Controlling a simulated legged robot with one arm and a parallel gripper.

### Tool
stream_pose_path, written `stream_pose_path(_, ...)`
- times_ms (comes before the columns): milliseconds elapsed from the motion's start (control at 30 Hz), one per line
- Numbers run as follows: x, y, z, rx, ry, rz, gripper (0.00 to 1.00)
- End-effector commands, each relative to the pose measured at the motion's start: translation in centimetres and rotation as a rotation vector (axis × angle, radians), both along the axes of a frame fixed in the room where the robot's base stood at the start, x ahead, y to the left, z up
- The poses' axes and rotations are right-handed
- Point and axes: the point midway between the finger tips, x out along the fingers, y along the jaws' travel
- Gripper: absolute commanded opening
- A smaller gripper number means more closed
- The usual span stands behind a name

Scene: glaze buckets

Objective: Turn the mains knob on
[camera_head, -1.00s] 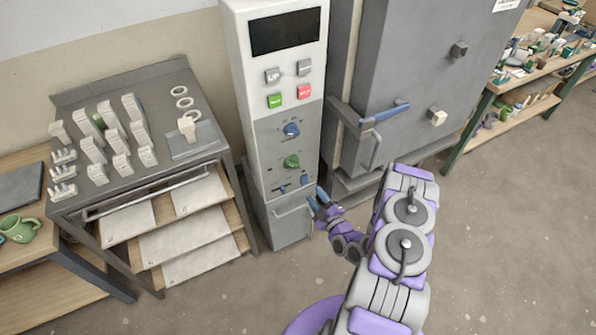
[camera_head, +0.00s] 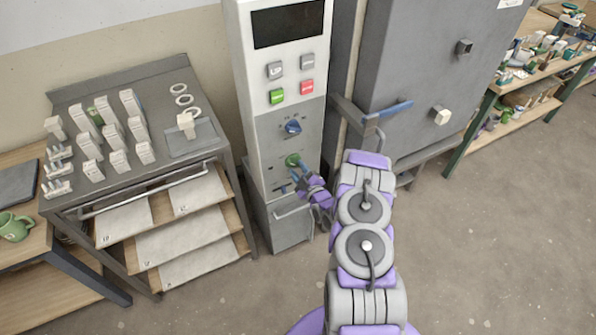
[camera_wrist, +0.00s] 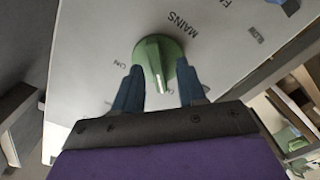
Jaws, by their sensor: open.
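The green mains knob (camera_head: 292,160) is on the lower grey part of the control cabinet's front panel (camera_head: 265,133). In the wrist view the knob (camera_wrist: 158,62) is large, with the word MAINS printed beside it and smaller labels around it, at least one reading ON. My gripper (camera_head: 299,174) is at the panel just below the knob. In the wrist view my gripper (camera_wrist: 158,88) is open, with one blue finger on each side of the knob's lower part. I cannot tell whether the fingers touch it.
A blue knob (camera_head: 293,126) sits above the green one. Grey, green and red buttons (camera_head: 306,86) and a dark screen (camera_head: 288,24) are higher up. The kiln's handle (camera_head: 372,117) is close on the right. A rack table (camera_head: 70,118) stands left.

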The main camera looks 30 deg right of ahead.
Motion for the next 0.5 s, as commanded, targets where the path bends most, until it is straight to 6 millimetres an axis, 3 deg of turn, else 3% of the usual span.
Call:
stream_pose_path(400,0.91,-0.12,0.07,0.0,-0.002,-0.002,0.4)
stream_pose_path(500,0.9,-0.08,0.08,0.0,-0.002,-0.002,0.32)
